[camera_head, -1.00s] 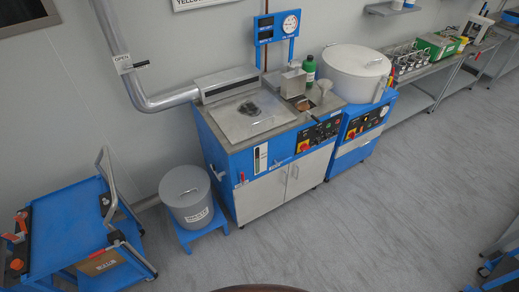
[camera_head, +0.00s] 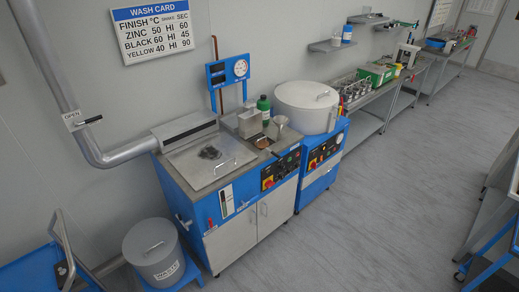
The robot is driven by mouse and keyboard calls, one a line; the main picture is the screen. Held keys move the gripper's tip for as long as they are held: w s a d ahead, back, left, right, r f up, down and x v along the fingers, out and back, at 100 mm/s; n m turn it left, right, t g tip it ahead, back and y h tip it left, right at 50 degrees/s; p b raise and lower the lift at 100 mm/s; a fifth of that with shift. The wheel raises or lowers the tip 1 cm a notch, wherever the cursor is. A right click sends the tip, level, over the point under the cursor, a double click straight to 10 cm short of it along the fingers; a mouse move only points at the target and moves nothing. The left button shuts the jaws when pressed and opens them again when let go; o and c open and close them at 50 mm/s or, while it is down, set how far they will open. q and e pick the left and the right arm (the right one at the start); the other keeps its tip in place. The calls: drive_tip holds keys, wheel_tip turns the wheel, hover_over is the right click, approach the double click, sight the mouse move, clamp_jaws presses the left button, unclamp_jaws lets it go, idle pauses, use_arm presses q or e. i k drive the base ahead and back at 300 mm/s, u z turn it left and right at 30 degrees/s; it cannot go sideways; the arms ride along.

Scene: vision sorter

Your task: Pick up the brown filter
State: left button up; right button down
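A small brown thing (camera_head: 262,141) lies on top of the blue wash machine (camera_head: 238,205), between a metal box (camera_head: 250,123) and a grey funnel (camera_head: 280,124). It may be the brown filter, but it is too small to tell. A dark crumpled thing (camera_head: 210,152) lies on the machine's metal lid (camera_head: 200,165). Neither of my grippers is in view.
A green bottle (camera_head: 264,106) and a white drum (camera_head: 306,106) stand nearby. A grey waste bin (camera_head: 157,252) is at the left front, with a blue cart (camera_head: 35,272) beside it. The floor (camera_head: 370,215) in front is clear.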

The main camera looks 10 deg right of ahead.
sight(261, 144)
drive_tip(key=z, duration=0.4)
drive_tip(key=i, duration=1.2)
drive_tip(key=z, duration=0.7)
